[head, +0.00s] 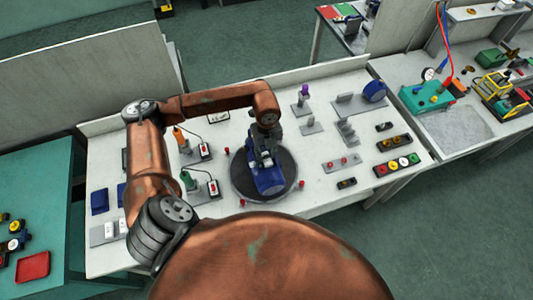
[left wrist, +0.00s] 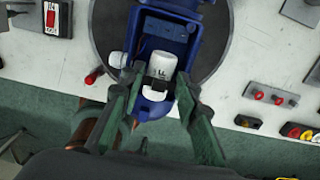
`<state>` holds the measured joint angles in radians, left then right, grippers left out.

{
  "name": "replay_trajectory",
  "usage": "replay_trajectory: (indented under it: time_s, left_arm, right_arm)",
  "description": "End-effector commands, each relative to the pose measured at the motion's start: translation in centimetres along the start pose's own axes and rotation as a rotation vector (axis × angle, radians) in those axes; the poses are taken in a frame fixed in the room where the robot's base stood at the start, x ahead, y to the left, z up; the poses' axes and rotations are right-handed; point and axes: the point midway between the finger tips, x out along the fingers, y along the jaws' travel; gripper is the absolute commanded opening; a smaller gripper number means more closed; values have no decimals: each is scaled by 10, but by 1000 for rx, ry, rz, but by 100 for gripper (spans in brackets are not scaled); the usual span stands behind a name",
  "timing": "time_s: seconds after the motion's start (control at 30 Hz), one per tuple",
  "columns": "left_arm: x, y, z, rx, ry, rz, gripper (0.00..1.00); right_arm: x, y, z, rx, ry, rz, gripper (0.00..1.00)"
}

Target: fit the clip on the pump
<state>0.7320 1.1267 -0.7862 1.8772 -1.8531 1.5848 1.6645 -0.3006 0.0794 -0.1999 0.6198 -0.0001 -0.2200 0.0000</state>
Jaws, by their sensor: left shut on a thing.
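The blue pump (head: 268,182) lies on a round dark turntable (head: 240,189) in the middle of the white table. In the left wrist view the blue pump body (left wrist: 204,42) has a white cylinder (left wrist: 159,66) in its open cradle. My left gripper (head: 264,141) is over the far part of the pump. In the left wrist view its green fingers (left wrist: 158,84) are shut on a small black clip (left wrist: 157,83), which lies across the white cylinder. I cannot tell whether the clip is seated or only held against it. My right gripper is not in view.
Green and orange bottle-like tools with switch boxes (head: 213,187) stand left of the turntable. Grey brackets (head: 312,127), a blue round part (head: 374,91) and a button strip (head: 397,165) are to the right. Small red posts (head: 301,184) stand near the turntable's rim.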

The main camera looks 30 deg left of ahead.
Motion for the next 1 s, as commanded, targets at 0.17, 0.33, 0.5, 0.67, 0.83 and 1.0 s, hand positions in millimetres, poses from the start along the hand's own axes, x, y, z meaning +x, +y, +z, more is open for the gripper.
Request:
replay_trajectory:
  time_s: [0.17,0.33,0.5,0.67,0.83,1.0]
  left_arm:
    - [0,0,0,0,0,0,22]
    - [0,0,0,0,0,0,22]
    - [0,0,0,0,0,0,22]
    - [2,0,0,0,0,0,22]
    - [4,0,0,0,0,0,22]
    - [6,0,0,0,0,0,30]
  right_arm:
    - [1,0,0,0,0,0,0]
    - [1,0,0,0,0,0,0]
    - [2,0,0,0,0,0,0]
    - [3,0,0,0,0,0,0]
    - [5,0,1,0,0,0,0]
    - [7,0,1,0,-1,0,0]
